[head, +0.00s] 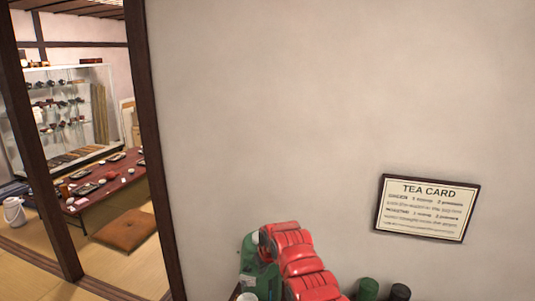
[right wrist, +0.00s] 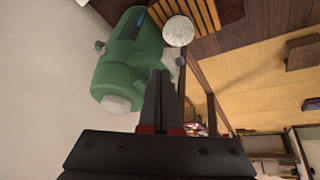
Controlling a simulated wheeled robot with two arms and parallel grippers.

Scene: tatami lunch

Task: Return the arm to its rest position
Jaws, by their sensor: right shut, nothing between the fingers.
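My right gripper (right wrist: 160,100) shows its dark fingers in the right wrist view. They are shut together with nothing between them. Past the fingertips is a green rounded vessel or appliance (right wrist: 128,62) with a pale knob; the picture does not show clearly whether they touch. In the head view, my red right arm rises at the bottom centre, in front of the green thing (head: 249,266). The fingers cannot be made out there. My left gripper is in neither view.
A white cup-like thing (head: 247,297) and dark canisters (head: 368,289) stand at the bottom edge. A tea card (head: 427,208) hangs on the plain wall. Through the opening at left are a low red table (head: 100,187), a cushion (head: 127,231) and shelves. A slatted wooden surface (right wrist: 205,14) shows in the wrist view.

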